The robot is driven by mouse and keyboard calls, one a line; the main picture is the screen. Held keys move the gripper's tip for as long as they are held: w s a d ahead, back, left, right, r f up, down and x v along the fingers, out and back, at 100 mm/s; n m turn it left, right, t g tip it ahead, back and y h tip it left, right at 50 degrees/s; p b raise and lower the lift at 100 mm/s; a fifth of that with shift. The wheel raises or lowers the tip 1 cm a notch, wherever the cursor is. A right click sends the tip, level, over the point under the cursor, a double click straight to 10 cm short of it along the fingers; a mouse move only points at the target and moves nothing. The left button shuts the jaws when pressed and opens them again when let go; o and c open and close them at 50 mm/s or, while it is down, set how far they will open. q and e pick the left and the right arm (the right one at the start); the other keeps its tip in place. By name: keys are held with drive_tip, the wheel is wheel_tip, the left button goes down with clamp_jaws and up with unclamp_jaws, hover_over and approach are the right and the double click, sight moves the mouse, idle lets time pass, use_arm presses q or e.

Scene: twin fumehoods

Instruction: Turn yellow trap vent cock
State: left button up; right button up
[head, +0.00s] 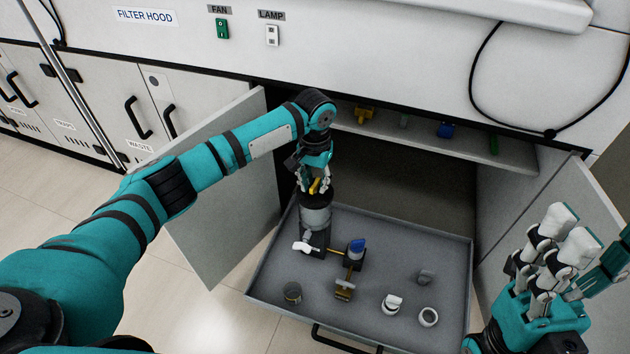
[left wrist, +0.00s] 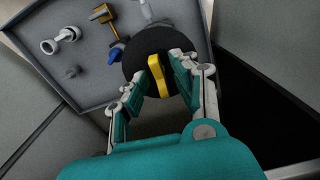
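The yellow vent cock (head: 315,186) is a bar-shaped handle on the dark top of a grey cylindrical trap (head: 315,215) at the back left of the pulled-out tray (head: 390,234). The left wrist view shows the yellow handle (left wrist: 158,77) upright in the picture on a black round cap (left wrist: 135,62). My left gripper (head: 317,184) is directly above the trap and points down. In the left wrist view its fingers (left wrist: 163,72) are apart, one on each side of the handle, with a visible gap on the right. My right gripper (head: 548,232) is raised at the right, open and empty.
A shelf (head: 430,143) with coloured valves lies behind.

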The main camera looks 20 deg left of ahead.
use_arm(q)
clamp_jaws()
